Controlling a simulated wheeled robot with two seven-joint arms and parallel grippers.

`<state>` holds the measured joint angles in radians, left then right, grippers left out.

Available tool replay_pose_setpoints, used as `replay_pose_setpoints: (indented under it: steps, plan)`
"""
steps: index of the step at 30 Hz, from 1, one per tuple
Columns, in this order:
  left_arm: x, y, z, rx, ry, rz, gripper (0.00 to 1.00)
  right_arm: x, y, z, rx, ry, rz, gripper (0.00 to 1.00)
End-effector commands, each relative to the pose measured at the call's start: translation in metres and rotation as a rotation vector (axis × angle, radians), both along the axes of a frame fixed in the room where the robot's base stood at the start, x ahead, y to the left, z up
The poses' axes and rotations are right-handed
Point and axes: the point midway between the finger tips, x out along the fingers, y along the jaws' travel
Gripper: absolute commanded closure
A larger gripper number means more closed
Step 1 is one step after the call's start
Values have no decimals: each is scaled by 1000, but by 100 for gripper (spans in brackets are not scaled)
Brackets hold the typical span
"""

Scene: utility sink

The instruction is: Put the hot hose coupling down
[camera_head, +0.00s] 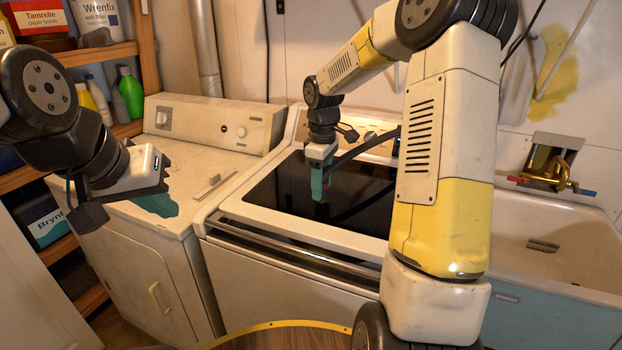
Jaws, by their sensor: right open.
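My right gripper (320,188), with teal fingers, points down over the dark glass lid (270,196) of the washer. It is open; a small pale orange spot shows at its tips, too small to identify. I cannot make out a loose hot hose coupling. Brass valves (560,176) with a red handle (517,180) and a blue handle (587,192) sit in the wall box above the sink, apart from my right gripper. My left gripper (157,203) is over the dryer's left part; its teal fingers are mostly hidden behind its body, and I see nothing held.
The white dryer (215,160) stands left of the washer, its top mostly clear. The pale sink (570,230) is at right, partly behind my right arm. Shelves (145,45) with bottles and boxes stand at left. A round wooden top (285,338) is at the bottom edge.

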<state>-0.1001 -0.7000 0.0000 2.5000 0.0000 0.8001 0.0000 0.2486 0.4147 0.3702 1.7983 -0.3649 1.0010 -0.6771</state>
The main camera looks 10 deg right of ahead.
Motion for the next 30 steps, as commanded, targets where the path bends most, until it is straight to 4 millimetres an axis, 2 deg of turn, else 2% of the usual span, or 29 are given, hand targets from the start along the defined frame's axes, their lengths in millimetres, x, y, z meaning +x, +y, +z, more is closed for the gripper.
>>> replay_pose_setpoints:
  steps: [5,15,23,26,29,30]
  plan:
    - [0,0,0,0,0,0,100,1,0,22,-1,-5,0,50]
    - [0,0,0,0,0,0,100,1,0,93,0,-5,0,50]
    - [0,0,0,0,0,0,100,-2,1,121,-1,-7,-6,50]
    - [0,0,0,0,0,0,100,-16,3,132,-5,-34,-46,50]
    - [0,0,0,0,0,0,100,-43,8,147,-2,-92,-133,50]
    - [0,0,0,0,0,0,100,-58,9,154,4,-122,-180,50]
